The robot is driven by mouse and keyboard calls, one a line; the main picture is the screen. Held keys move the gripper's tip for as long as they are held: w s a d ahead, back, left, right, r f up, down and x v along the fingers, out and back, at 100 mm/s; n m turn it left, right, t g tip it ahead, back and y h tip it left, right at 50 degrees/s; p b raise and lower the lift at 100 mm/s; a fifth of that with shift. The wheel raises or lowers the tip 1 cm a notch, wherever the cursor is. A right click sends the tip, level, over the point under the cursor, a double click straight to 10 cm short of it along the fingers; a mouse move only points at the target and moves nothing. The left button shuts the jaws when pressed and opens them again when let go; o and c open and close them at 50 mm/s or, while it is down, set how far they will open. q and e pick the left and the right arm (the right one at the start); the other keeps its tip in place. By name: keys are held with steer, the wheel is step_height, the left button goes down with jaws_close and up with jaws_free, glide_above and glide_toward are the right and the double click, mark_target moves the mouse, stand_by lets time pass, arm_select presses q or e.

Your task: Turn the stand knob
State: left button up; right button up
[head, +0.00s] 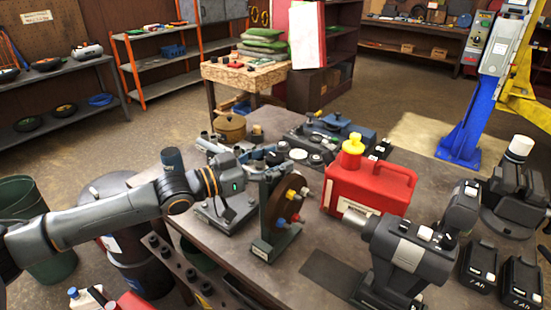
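A dark green stand (266,215) stands upright on the grey workbench (230,250), left of its middle. It carries a brown disc (285,200) with small red, blue and yellow knobs on its right face. Which knob is the stand knob, I cannot tell. My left gripper (252,186) is just left of the stand, at about the height of its upper part. Its fingers blend with dark parts behind, so whether they are open, or touch the stand, is unclear. My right gripper is not in view.
A red canister (369,187) with a yellow cap stands right of the stand. Dark equipment (335,130) fills the bench behind. A dark mat (333,272) lies on the front part.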

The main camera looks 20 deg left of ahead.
arm_select(q)
steer(key=shift+w, duration=0.15)
steer(key=shift+s+a, duration=0.2)
steer(key=shift+a, duration=0.05)
steer(key=v, duration=1.1)
steer(key=shift+s, duration=0.3)
